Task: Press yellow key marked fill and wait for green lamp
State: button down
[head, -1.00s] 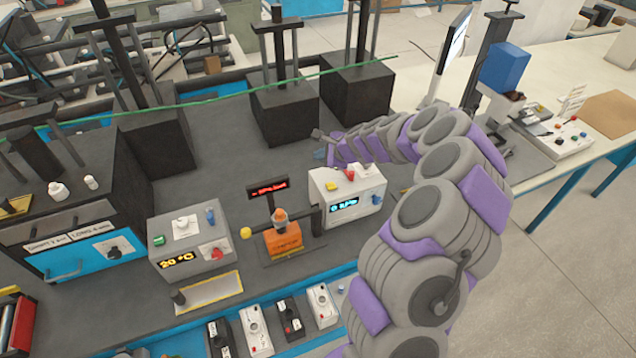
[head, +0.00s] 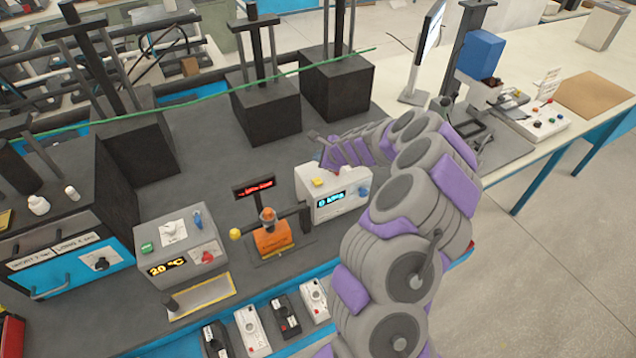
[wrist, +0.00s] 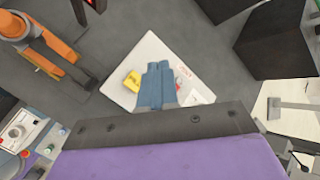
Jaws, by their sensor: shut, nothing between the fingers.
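The white box (head: 348,207) with a blue lit display stands on the dark bench, right of centre in the head view. The yellow key (head: 318,183) sits on its top, near the left corner. My gripper (wrist: 158,66) is shut and empty, over the white box top (wrist: 146,52). In the head view my gripper (head: 324,160) is behind the key, small and partly hidden. Its height above the box is unclear. No lit green lamp shows.
An orange device (head: 270,240) with a red display (head: 254,188) stands left of the white box. A grey box (head: 180,245) reading 20 °C is farther left. Black blocks with posts (head: 262,110) stand behind. Several small devices line the front edge.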

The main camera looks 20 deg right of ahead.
jog(key=b, duration=0.5)
send_over(319, 182)
notch_tip(319, 182, down, 7)
jog(key=shift+a+r, duration=0.1)
jog(key=shift+r, duration=0.05)
jog(key=shift+f+b, duration=0.3)
jog(key=shift+f, duration=0.1)
dwell(1.2)
jog(key=shift+f, duration=0.3)
jog(key=shift+f+b, duration=0.4)
dwell(0.7)
jog(key=shift+r, duration=0.15)
jog(key=shift+r+p, duration=0.7)
jog(key=shift+p, duration=0.1)
